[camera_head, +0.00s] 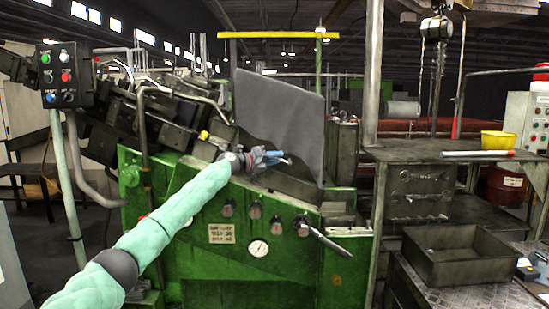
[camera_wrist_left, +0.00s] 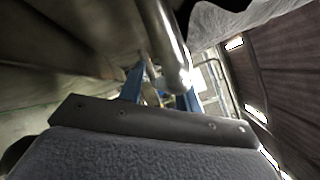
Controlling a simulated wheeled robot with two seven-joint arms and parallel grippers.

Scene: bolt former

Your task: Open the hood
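The green machine (camera_head: 185,232) stands in the middle of the head view. A large flat grey panel (camera_head: 279,122), which looks like the hood, stands tilted upright on top of it. My left gripper (camera_head: 283,158) is in front of the panel's lower part, over the machine's top. In the left wrist view its blue fingers (camera_wrist_left: 163,88) are spread apart. A shiny metal bar (camera_wrist_left: 166,45) reaches down between them, closer to the right finger; contact cannot be told. The bar does not show clearly in the head view. My right gripper is not in view.
A control box (camera_head: 67,75) on a post stands at the left. A lever (camera_head: 327,241) sticks out of the machine's front. At the right are a workbench (camera_head: 440,152) with a yellow bowl (camera_head: 497,140) and an open metal bin (camera_head: 462,256).

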